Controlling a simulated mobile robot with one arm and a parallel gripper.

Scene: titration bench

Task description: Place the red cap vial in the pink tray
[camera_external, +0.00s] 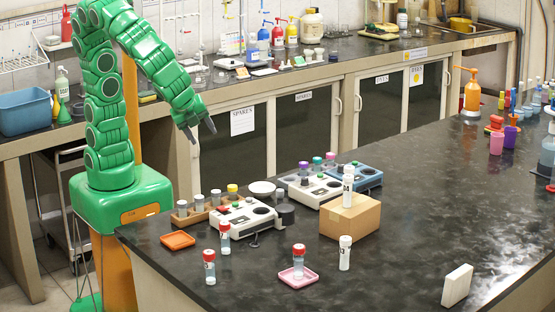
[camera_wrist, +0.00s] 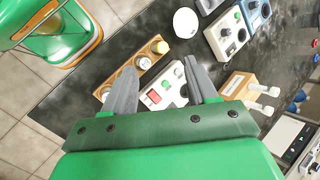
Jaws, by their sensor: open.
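The pink tray (camera_external: 285,279) lies near the front of the dark bench, and a red cap vial (camera_external: 299,262) stands upright in it. Two more red cap vials stand upright on the bench to its left, one nearer the front (camera_external: 209,267) and one farther back (camera_external: 225,238). My gripper (camera_external: 200,129) is raised high behind and left of them, empty, with its fingers apart. In the wrist view my gripper (camera_wrist: 160,67) also shows open, above the wooden rack and a white instrument. I cannot make out the pink tray or red cap vials in the wrist view.
An orange tray (camera_external: 178,240), a wooden rack (camera_external: 190,218) with vials and white instruments (camera_external: 243,217) stand behind the vials. White cap vials stand on the bench (camera_external: 345,253) and on a cardboard box (camera_external: 350,217). A white block (camera_external: 457,286) stands at right.

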